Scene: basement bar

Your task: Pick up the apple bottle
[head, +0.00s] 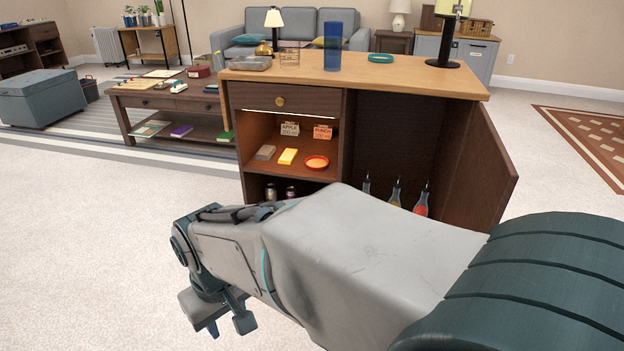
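The bar cabinet (359,73) stands open in front of me. Low in its right compartment stand three bottles: a dark or clear one (367,187), one with yellow in it (395,194) and one with red-orange in it (421,204). My arm hides their lower parts, and I see no readable label on them, so I cannot tell which is the apple bottle. A small card reading APPLE (290,129) stands on the left shelf. My gripper (229,329) hangs low in front of the cabinet, to the left, with its fingers apart and nothing between them.
A PUNCH card (323,132), a yellow block (287,156) and a red dish (316,162) are on the left shelf. The open cabinet door (490,165) swings out at the right. A blue glass (332,47) stands on top. Carpet is clear at left.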

